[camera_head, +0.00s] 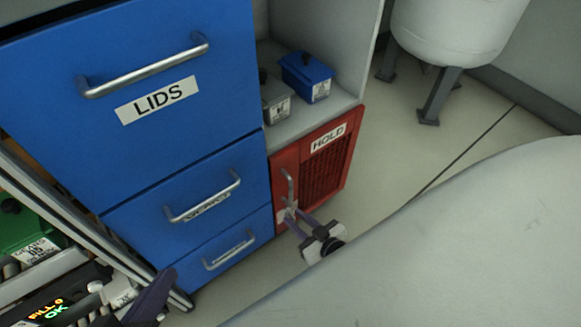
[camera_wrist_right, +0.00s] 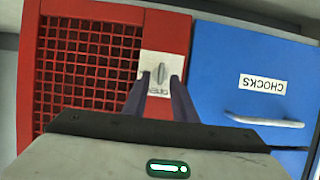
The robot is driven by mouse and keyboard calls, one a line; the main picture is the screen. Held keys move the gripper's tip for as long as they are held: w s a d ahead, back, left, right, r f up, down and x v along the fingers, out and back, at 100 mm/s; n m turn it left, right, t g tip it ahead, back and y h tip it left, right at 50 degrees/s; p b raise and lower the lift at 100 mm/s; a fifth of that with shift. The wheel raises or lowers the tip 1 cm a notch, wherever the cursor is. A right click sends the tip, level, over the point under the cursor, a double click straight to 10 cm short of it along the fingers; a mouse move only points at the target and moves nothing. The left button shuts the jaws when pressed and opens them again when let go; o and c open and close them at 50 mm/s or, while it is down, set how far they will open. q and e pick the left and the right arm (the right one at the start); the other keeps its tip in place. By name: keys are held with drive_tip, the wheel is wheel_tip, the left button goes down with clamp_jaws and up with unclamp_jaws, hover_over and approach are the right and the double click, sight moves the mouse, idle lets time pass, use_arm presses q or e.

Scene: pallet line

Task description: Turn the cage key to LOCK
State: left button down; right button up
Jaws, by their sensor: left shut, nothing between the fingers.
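The red cage (camera_head: 322,170), labelled HOLD, stands low beside the blue drawers. Its key (camera_wrist_right: 161,73) sits on a pale plate (camera_head: 287,214) on the cage front. In the right wrist view the key's grip stands upright in the picture, with upside-down lettering, seemingly OPEN, below it. My right gripper (camera_wrist_right: 161,78) is open, its two purple fingers apart with the key showing between their tips. Whether they touch it I cannot tell. In the head view the right gripper (camera_head: 295,226) reaches the plate. My left gripper (camera_head: 163,292) is shut and empty at the lower left.
Blue drawers with bar handles, one labelled LIDS (camera_head: 156,98), are left of the cage. A blue box (camera_head: 306,76) and a grey box (camera_head: 275,103) stand on the shelf above it. A green box (camera_head: 22,228) is at far left. Floor right of the cage is clear.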

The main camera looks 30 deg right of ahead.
drive_tip(key=shift+w, duration=0.25)
clamp_jaws()
drive_tip(key=shift+d+f+m+y, duration=0.1)
drive_tip(key=shift+d+m+y, duration=0.2)
drive_tip(key=shift+m+y, duration=0.55)
drive_tip(key=shift+d+f+m+y, duration=0.1)
drive_tip(key=shift+d+m+y, duration=0.1)
drive_tip(key=shift+m+y, duration=0.9)
drive_tip(key=shift+m+h, duration=0.35)
drive_tip(key=shift+m, duration=0.1)
